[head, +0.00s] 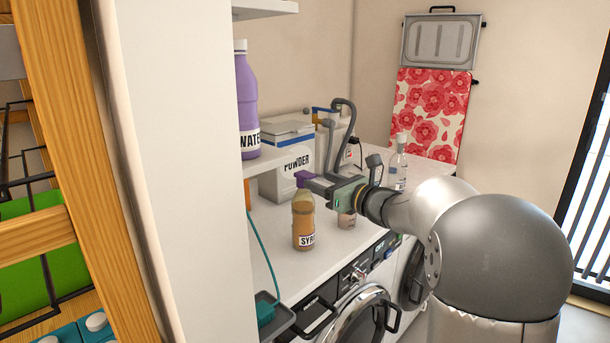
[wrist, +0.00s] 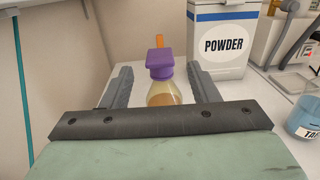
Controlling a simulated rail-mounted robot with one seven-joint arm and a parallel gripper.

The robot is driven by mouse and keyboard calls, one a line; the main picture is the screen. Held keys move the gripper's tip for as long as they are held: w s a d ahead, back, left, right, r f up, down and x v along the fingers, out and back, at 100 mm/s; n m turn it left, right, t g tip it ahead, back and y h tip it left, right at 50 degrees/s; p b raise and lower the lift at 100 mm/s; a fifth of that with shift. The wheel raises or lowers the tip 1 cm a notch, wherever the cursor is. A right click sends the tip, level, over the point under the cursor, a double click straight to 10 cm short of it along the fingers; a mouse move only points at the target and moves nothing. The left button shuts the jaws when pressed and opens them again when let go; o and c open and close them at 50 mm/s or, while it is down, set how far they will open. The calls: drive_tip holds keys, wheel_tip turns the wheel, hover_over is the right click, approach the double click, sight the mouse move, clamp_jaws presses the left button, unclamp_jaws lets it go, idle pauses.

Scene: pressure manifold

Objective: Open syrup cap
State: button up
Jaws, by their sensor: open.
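The syrup bottle (head: 303,226) stands upright on the white counter, amber liquid inside and a label reading "SYR" in the head view. Its purple cap (head: 305,179) is on top. In the wrist view the cap (wrist: 160,63) and the bottle's upper part (wrist: 164,92) show between the two fingers. My gripper (head: 312,181) is open at cap height, with a finger on either side of the cap and neck. Gaps show between the fingers and the cap in the wrist view (wrist: 160,80). The lower bottle is hidden there by my gripper's body.
A white powder box (head: 285,170) stands behind the bottle. A small glass (head: 346,219) and a clear bottle (head: 398,168) stand to the right. A purple water bottle (head: 245,105) is on the shelf (head: 262,161) at left. A teal cord (head: 265,250) hangs at left.

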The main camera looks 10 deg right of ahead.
sight(313, 177)
drive_tip(key=x, duration=0.6)
drive_tip(key=shift+w+a, duration=0.15)
drive_tip(key=shift+w, duration=0.1)
drive_tip(key=c, duration=1)
